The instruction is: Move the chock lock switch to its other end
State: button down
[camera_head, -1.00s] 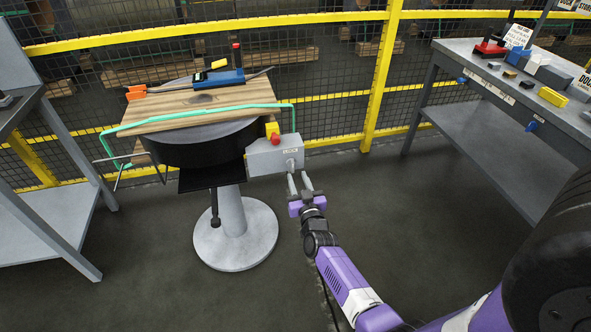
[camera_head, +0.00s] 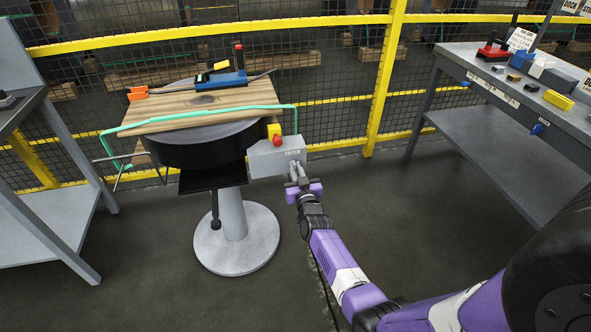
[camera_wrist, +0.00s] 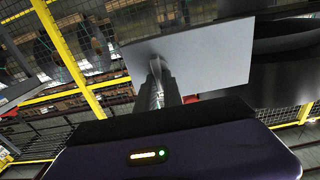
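The grey switch box (camera_head: 268,160) is fixed at the right side of the round turntable, with a small label near the top of its front face. In the wrist view the plain grey face of the box (camera_wrist: 215,55) fills the upper middle. My gripper (camera_head: 296,173) is at the lower right of this face, its fingertips up at the switch. The fingers (camera_wrist: 158,85) look close together in the wrist view. The switch lever is hidden behind or between them. I cannot tell its position, nor whether the fingers grip it.
A red button on a yellow block (camera_head: 275,134) is on top of the box. The turntable carries a wooden board (camera_head: 190,107), a blue tool (camera_head: 228,79) and green strip (camera_head: 135,129). Grey benches stand left (camera_head: 68,225) and right (camera_head: 480,140). Yellow-railed mesh fence is behind.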

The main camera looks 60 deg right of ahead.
dwell(0.4)
jog(key=shift+s+d+f+m+b, duration=0.15)
jog(key=shift+m+b, duration=1)
jog(key=shift+m, duration=1.1)
jog(key=shift+s+d+f+m+b, duration=0.15)
jog(key=shift+m+b, duration=1)
jog(key=shift+m, duration=1.15)
jog(key=shift+s+d+f+m+b, duration=0.15)
jog(key=shift+m+b, duration=1)
jog(key=shift+m, duration=1.4)
jog(key=c, duration=1.5)
grip_release()
jog(key=shift+a, duration=0.1)
